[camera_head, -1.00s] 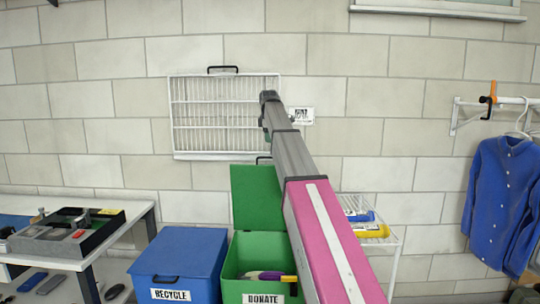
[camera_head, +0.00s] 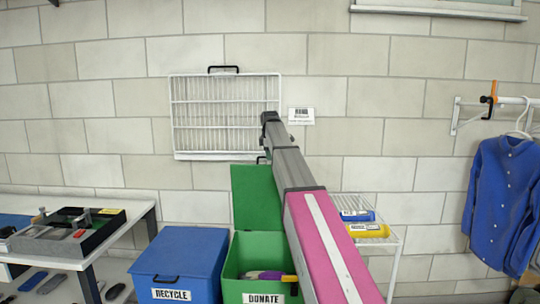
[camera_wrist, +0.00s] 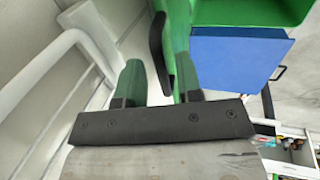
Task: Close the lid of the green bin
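The green bin (camera_head: 232,268), labelled DONATE, stands low in the middle of the head view. Its green lid (camera_head: 250,195) stands upright and open at the back, with a dark handle (camera_head: 262,159) at its top edge. My arm crosses in front of the lid's right side and hides part of it. In the wrist view, my gripper (camera_wrist: 157,72) is open, its two green fingers apart. The lid (camera_wrist: 181,35) shows nearly edge-on just beyond the right finger, with the black handle (camera_wrist: 160,45) ahead of the gap. I cannot tell whether they touch.
A closed blue RECYCLE bin (camera_head: 182,262) stands close on the left. A white wire rack (camera_head: 225,115) hangs on the wall behind the lid. A white wire shelf (camera_head: 395,240) with bottles stands at right. A table (camera_head: 90,255) with a tray is at far left.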

